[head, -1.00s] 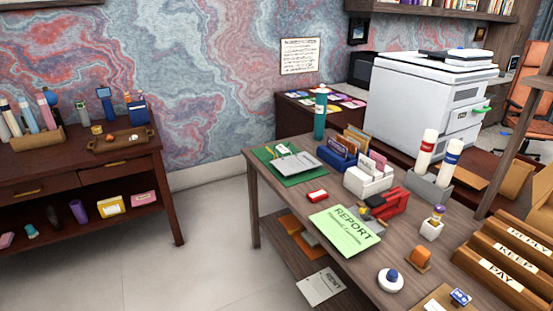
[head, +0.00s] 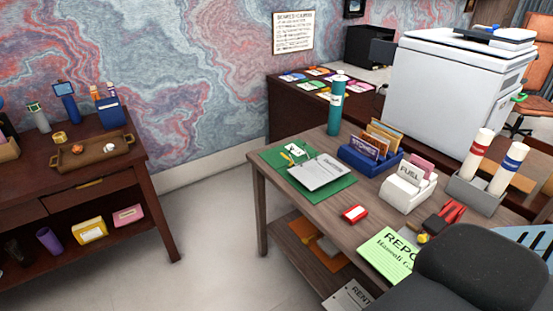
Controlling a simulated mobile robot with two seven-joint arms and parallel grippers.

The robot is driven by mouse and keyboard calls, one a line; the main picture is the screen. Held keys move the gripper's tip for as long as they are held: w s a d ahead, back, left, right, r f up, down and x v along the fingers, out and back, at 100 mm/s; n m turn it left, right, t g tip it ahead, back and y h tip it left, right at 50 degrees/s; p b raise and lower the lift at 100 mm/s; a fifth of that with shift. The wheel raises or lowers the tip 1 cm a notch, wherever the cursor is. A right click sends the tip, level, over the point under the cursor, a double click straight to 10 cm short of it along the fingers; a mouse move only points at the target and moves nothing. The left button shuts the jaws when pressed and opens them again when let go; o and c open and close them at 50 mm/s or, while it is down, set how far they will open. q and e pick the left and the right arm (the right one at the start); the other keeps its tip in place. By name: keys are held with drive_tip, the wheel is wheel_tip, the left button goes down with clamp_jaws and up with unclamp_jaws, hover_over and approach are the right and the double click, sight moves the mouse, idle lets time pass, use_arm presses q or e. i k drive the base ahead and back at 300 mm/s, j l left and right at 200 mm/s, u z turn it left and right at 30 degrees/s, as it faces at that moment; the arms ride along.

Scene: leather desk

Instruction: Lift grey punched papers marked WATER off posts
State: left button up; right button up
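Dark print shows on the top sheet but is too small to read as WATER. The posts are too small to make out clearly at the papers' far edge. A small white tag and a yellow piece (head: 287,158) lie on the board beside the papers. Neither gripper shows.
A teal bottle (head: 336,105) stands behind the board. A blue holder (head: 366,162), a white FUEL holder (head: 406,190) and a red box (head: 355,213) stand to its right. A green REPORT sheet (head: 385,252) is partly covered. Open floor lies left of the desk.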

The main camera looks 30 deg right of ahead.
sight(313, 174)
drive_tip(key=i+z, duration=0.15)
drive_tip(key=i, duration=0.25)
drive_tip(key=i+j+z, duration=0.1)
drive_tip(key=i, duration=0.3)
drive_tip(key=i+j+z, duration=0.15)
drive_tip(key=i, duration=0.25)
drive_tip(key=i+j+z, duration=0.15)
drive_tip(key=z, duration=0.25)
drive_tip(key=i+j+z, duration=0.2)
drive_tip(key=z, duration=0.25)
drive_tip(key=i+j+z, duration=0.25)
drive_tip(key=z, duration=0.15)
drive_tip(key=i+j+z, duration=0.1)
drive_tip(key=j+z, duration=0.3)
drive_tip(key=i+j+z, duration=0.1)
drive_tip(key=j+z, duration=0.15)
drive_tip(key=z, duration=0.2)
drive_tip(key=j+z, duration=0.45)
drive_tip(key=j, duration=0.35)
